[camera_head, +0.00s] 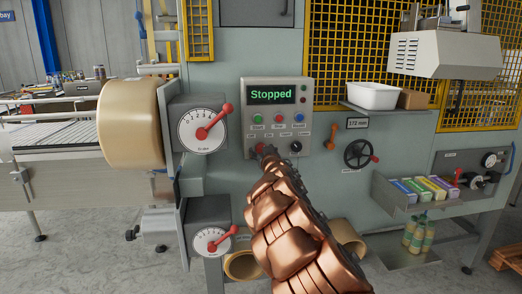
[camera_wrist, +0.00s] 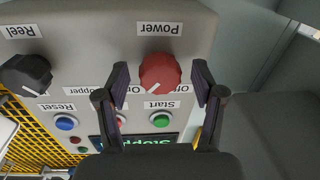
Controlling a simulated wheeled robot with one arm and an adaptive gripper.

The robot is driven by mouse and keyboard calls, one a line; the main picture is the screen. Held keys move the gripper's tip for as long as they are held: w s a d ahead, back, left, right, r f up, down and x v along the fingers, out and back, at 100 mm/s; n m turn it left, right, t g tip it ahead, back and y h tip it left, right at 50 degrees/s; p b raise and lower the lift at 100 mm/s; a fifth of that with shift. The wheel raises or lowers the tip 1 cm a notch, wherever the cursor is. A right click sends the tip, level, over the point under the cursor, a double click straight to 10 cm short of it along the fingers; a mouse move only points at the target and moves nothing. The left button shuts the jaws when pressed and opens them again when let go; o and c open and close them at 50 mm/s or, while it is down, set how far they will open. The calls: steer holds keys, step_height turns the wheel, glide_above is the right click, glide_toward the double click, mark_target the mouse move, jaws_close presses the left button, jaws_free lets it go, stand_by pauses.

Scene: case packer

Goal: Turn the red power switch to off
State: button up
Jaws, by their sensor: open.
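The red power switch (camera_wrist: 160,73) is a round knob under the label "Power" in the upside-down wrist view. A pale mark on it points toward the lower left of that picture. My gripper (camera_wrist: 161,80) is open, with one finger on each side of the knob. I cannot tell whether the fingers touch it. In the head view my gripper (camera_head: 267,153) is at the lower left of the grey control panel (camera_head: 283,137) and mostly hides the switch. The small labels beside the knob are partly hidden.
The panel's screen (camera_head: 270,94) reads "Stopped". Green (camera_wrist: 160,120), red and blue (camera_wrist: 66,122) buttons sit close to the power switch. A black Reel knob (camera_wrist: 27,75) is beside it. A red-handled dial (camera_head: 204,130) stands left of the panel, a handwheel (camera_head: 358,153) right.

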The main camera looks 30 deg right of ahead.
steer(key=shift+w+d, duration=0.15)
steer(key=shift+w, duration=0.3)
steer(key=shift+c, duration=0.2)
steer(key=c, duration=1)
steer(key=shift+c, duration=0.5)
